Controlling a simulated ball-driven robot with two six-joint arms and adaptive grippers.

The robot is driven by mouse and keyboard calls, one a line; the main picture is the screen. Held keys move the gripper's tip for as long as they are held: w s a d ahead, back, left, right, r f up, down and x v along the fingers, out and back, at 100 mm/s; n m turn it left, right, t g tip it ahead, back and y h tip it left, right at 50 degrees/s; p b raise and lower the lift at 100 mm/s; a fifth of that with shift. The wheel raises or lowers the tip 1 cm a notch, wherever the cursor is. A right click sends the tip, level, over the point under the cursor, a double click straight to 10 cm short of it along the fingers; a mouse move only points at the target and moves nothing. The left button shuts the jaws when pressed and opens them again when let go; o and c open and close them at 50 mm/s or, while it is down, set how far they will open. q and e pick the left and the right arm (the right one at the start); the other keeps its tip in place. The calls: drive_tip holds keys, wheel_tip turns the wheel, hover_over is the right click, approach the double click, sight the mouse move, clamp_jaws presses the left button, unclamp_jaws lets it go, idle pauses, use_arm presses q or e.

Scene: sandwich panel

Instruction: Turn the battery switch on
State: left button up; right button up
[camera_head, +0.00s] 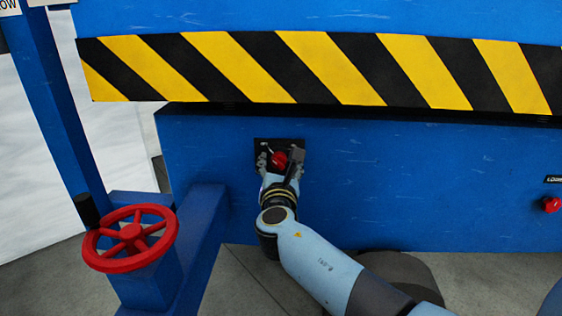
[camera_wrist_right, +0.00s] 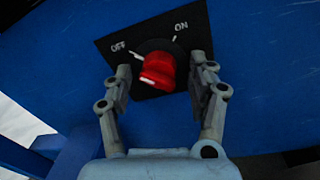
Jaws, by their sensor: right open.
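The battery switch is a red knob (camera_head: 279,159) on a black plate (camera_head: 291,145) on the blue panel. In the right wrist view the red knob (camera_wrist_right: 158,70) sits on the black plate (camera_wrist_right: 190,32), marked OFF at the left and ON at the upper right. A white mark on the knob's left side is toward OFF. My right gripper (camera_head: 280,160) is at the switch. In the right wrist view my right gripper (camera_wrist_right: 160,78) is open, with one finger on each side of the knob. I cannot tell if the fingers touch it. My left gripper is not in view.
A red handwheel (camera_head: 130,238) on a blue stand is at the lower left. A black and yellow striped bar (camera_head: 320,70) runs above the switch. Another small red knob (camera_head: 551,204) is at the far right. The blue panel (camera_head: 420,185) between is clear.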

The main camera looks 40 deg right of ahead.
drive_tip(key=c, duration=1.1)
drive_tip(key=shift+c, duration=0.2)
